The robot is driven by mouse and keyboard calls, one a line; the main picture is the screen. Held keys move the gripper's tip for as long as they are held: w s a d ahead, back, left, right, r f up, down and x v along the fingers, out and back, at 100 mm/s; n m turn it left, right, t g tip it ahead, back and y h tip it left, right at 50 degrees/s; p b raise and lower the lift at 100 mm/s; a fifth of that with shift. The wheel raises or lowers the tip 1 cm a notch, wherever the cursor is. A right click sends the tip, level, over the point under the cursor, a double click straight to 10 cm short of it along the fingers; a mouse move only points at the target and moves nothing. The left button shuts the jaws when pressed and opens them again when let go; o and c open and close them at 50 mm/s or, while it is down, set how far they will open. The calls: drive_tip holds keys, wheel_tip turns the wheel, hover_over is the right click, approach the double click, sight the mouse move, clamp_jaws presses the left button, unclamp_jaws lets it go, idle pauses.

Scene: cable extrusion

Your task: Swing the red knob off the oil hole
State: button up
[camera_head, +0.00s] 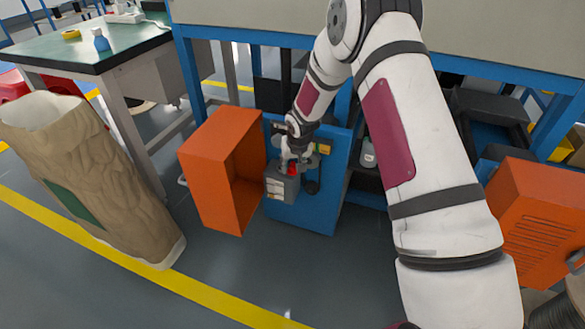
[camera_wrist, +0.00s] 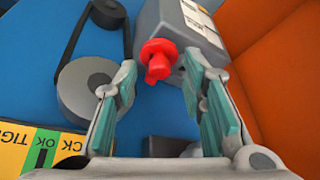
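The red knob (camera_wrist: 157,60) sits on the grey oil box (camera_wrist: 165,22) in the wrist view. It lies between and just beyond the fingertips of my gripper (camera_wrist: 158,82). The fingers are apart, with the teal pads on either side of the knob and a visible gap around it. In the head view the red knob (camera_head: 291,170) shows as a small red spot at the end of my gripper (camera_head: 297,162), above the grey box (camera_head: 281,186). The oil hole is not visible.
An open orange cover (camera_head: 215,165) stands left of the box. The blue panel (camera_head: 335,180) carries a belt and pulley (camera_wrist: 88,85) beside my gripper. A yellow label (camera_wrist: 35,155) is at lower left in the wrist view. A tan sack (camera_head: 85,170) stands farther left.

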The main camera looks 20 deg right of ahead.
drive_tip(key=shift+w+f, duration=0.15)
drive_tip(key=shift+f, duration=0.15)
clamp_jaws()
drive_tip(key=shift+d+r+n+p, duration=0.15)
drive_tip(key=shift+d+n+p, duration=0.2)
drive_tip(key=shift+p, duration=0.25)
drive_tip(key=shift+n+y+p, duration=0.4)
drive_tip(key=shift+n+p, duration=0.3)
drive_tip(key=shift+n, duration=0.05)
drive_tip(key=shift+d, duration=0.1)
